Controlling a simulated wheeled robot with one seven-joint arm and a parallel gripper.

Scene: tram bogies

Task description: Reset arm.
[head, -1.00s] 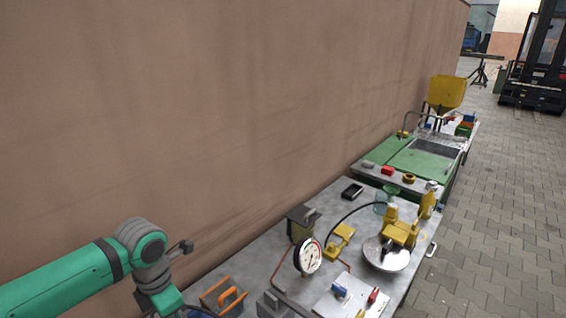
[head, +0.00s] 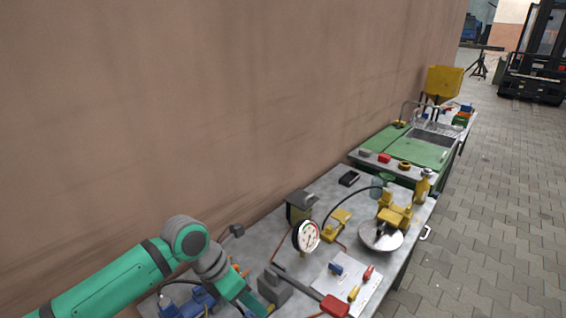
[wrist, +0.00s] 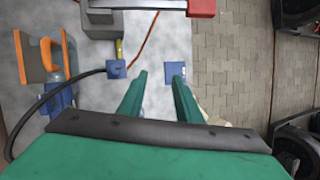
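My green arm reaches in from the lower left of the head view, over the near end of a grey metal bench (head: 318,205). In the wrist view my gripper (wrist: 160,82) points at the bench, with its two green fingers apart. A blue block (wrist: 116,69) with a black hose is left of the left fingertip. The fingertips are not clearly visible in the head view.
A gauge (head: 306,236), a grey block (head: 273,286), a red block (head: 335,306) and a round metal plate (head: 380,237) crowd the bench. An orange-handled tool (wrist: 47,62) lies left.

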